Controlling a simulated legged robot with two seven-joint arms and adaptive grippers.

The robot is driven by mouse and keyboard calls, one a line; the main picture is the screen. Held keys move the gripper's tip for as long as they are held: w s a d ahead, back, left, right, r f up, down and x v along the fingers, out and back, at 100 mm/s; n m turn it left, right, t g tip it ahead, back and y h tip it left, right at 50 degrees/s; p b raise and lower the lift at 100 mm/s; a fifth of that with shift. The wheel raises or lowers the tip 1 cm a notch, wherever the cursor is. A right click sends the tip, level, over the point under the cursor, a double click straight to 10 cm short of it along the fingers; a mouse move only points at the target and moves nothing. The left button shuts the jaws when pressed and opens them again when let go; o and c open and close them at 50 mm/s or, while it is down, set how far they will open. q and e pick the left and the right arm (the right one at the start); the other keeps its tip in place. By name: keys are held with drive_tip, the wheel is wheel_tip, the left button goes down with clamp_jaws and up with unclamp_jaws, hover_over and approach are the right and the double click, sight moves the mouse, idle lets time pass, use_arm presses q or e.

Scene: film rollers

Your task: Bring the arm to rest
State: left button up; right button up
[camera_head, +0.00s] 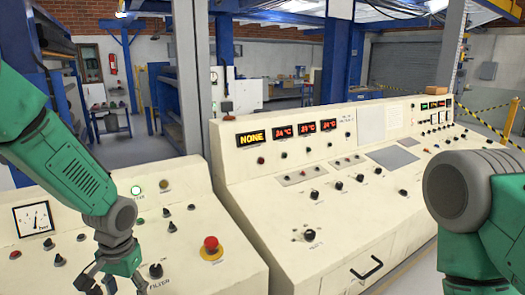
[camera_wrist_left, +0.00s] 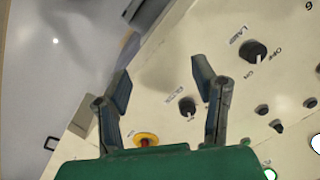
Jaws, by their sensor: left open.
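My left arm (camera_head: 70,165), green with grey joints, reaches down from the left over the cream control panel (camera_head: 235,275). My left gripper (camera_head: 113,284) is open and empty at the bottom of the head view, just left of the black FILTER knob (camera_head: 155,270). In the left wrist view, the gripper (camera_wrist_left: 163,82) has its two dark fingers spread, with the FILTER knob (camera_wrist_left: 187,106) showing between them. I see no contact with the panel. My right arm (camera_head: 480,215) shows at the right edge; its gripper is out of view.
A red mushroom button (camera_head: 211,244) on a yellow base stands right of the FILTER knob. A gauge (camera_head: 34,219) and a lit green lamp (camera_head: 136,190) are on the panel. A taller console (camera_head: 330,200) stands right.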

use_arm(q)
drive_tip(key=s+d+f+h+b, duration=0.15)
drive_tip(key=s+f+b, duration=0.25)
drive_tip(key=s+f, duration=0.6)
drive_tip(key=s+d+f+b, duration=0.2)
drive_tip(key=s+f+b, duration=0.25)
drive_tip(key=f, duration=0.85)
drive_tip(key=s+a+f+b, duration=0.1)
drive_tip(key=s+f+b, duration=0.4)
drive_tip(key=s, duration=0.9)
wheel_tip(320, 180, down, 3)
drive_tip(key=shift+a+f+n+t, duration=0.1)
drive_tip(key=shift+a+n+t, duration=0.2)
drive_tip(key=shift+a+n, duration=0.1)
